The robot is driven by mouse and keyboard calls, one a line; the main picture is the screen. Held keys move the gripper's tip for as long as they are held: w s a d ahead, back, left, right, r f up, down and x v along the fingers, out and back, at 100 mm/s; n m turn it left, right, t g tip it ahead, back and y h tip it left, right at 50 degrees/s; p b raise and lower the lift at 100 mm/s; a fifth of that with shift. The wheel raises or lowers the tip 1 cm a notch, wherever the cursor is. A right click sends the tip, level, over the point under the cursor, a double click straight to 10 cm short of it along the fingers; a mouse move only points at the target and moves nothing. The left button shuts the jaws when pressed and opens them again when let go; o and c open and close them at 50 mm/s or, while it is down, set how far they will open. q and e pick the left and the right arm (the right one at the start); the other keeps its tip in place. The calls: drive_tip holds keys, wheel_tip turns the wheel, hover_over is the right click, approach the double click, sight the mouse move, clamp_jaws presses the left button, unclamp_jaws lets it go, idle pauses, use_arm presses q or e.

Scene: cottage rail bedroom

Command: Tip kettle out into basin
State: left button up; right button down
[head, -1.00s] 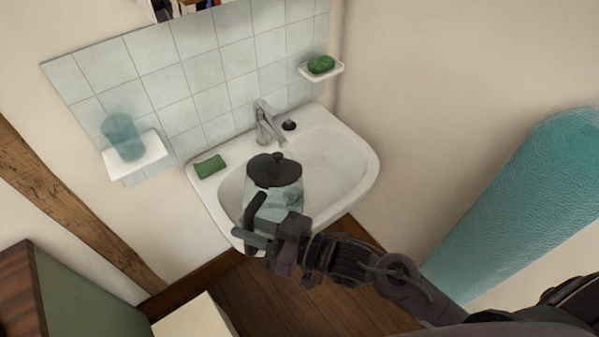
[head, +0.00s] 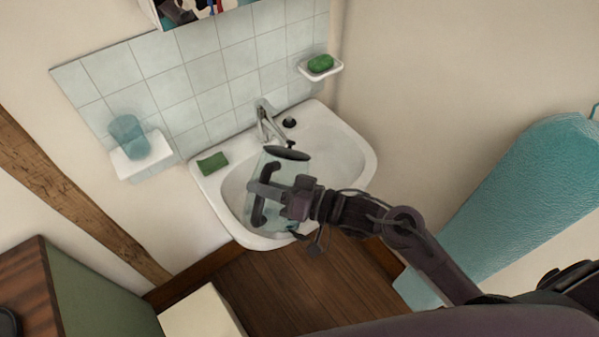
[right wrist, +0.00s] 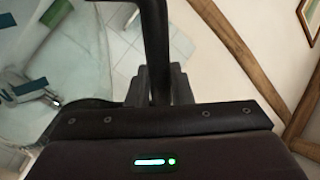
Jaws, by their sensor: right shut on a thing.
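The clear glass kettle (head: 272,168), with a dark lid (head: 288,153) and dark handle (head: 258,212), is held over the white basin (head: 345,160). It is tilted, its lid end leaning toward the tap side. My right gripper (head: 263,190) is shut on the kettle's handle. In the right wrist view the dark handle (right wrist: 155,35) runs up from between the fingers (right wrist: 160,88), with the glass body (right wrist: 75,55) to the left. I cannot make out any water stream. My left gripper is not in view.
The chrome tap (head: 267,120) stands at the basin's back, close to the kettle. A green sponge (head: 212,164) lies on the basin's left rim. Wall shelves hold a blue tumbler (head: 130,138) and green soap (head: 320,64). A teal ironing-board-like shape (head: 520,205) stands right.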

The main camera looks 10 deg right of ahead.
sight(285, 152)
drive_tip(key=shift+w+d+r+m+p, duration=0.4)
drive_tip(key=shift+w+d+r+m, duration=0.1)
drive_tip(key=shift+w+r+m, duration=0.45)
drive_tip(key=shift+w+d+f+m+b, duration=0.65)
drive_tip(key=shift+w+m, duration=0.2)
drive_tip(key=shift+m, duration=0.1)
drive_tip(key=shift+w+d+r+m, duration=0.25)
drive_tip(key=shift+w+m, duration=0.15)
drive_tip(key=shift+w+d+m, duration=0.4)
drive_tip(key=shift+w+m, duration=0.1)
drive_tip(key=shift+w+d+f+m+b, duration=0.2)
drive_tip(key=shift+w+d+b, duration=0.1)
drive_tip(key=shift+w, duration=0.1)
drive_tip(key=shift+w+d+f+m+b, duration=0.15)
drive_tip(key=shift+w+d+m+b, duration=0.1)
drive_tip(key=shift+w+b, duration=0.1)
drive_tip(key=shift+w+d+f+m+b, duration=0.25)
drive_tip(key=shift+w+d+b, duration=0.1)
drive_tip(key=shift+w, duration=0.1)
drive_tip(key=shift+w+d+f+m+b, duration=0.15)
drive_tip(key=shift+w+d+m+b, duration=0.1)
drive_tip(key=shift+w+b, duration=0.15)
drive_tip(key=shift+w+d+f+m+p, duration=0.1)
drive_tip(key=shift+w+d+m+p, duration=0.3)
drive_tip(key=shift+w+p, duration=0.2)
drive_tip(key=shift+w+d+f+m+p, duration=0.1)
drive_tip(key=shift+w+d+m+p, duration=0.25)
drive_tip(key=shift+w+p, duration=0.2)
idle(0.4)
